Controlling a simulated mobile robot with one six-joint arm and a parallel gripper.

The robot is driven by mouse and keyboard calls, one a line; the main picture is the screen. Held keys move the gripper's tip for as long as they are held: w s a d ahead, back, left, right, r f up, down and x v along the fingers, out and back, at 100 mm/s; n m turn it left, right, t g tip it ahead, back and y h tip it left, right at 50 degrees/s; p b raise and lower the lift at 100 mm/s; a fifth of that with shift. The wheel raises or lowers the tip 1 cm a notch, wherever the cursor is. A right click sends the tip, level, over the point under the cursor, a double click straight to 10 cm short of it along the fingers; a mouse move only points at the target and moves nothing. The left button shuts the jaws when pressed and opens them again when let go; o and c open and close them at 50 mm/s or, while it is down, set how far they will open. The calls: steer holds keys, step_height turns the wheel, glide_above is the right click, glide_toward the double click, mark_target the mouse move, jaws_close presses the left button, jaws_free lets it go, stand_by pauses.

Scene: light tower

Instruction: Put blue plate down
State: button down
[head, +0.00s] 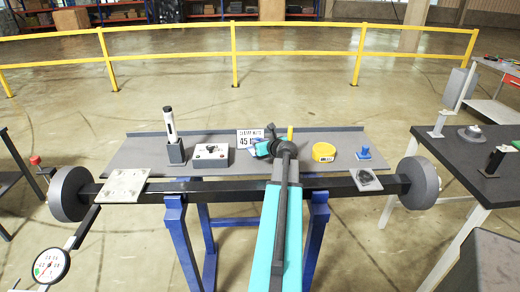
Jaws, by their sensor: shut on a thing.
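My gripper (262,148) is at the end of my teal arm, over the middle of the grey bench. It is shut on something. My own arm and wrist cover most of the jaws, so I cannot make out the held thing. I see no clear blue plate. A small blue piece with a knob (365,153) stands at the right of the bench, apart from my gripper.
A dark bar with end wheels (230,190) crosses in front. A yellow railing (235,57) stands behind.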

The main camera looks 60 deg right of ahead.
steer(key=shift+f, duration=1.85)
steer(key=shift+f, duration=0.1)
steer(key=c, duration=1.5)
jaws_free()
steer(key=shift+c, duration=0.2)
steer(key=b+v, duration=0.1)
steer(key=v, duration=1)
steer(key=shift+s+a+r, duration=0.15)
steer(key=shift+r, duration=0.05)
steer(key=shift+s+a+r, duration=0.1)
steer(key=shift+s+r, duration=0.05)
steer(key=shift+s, duration=0.05)
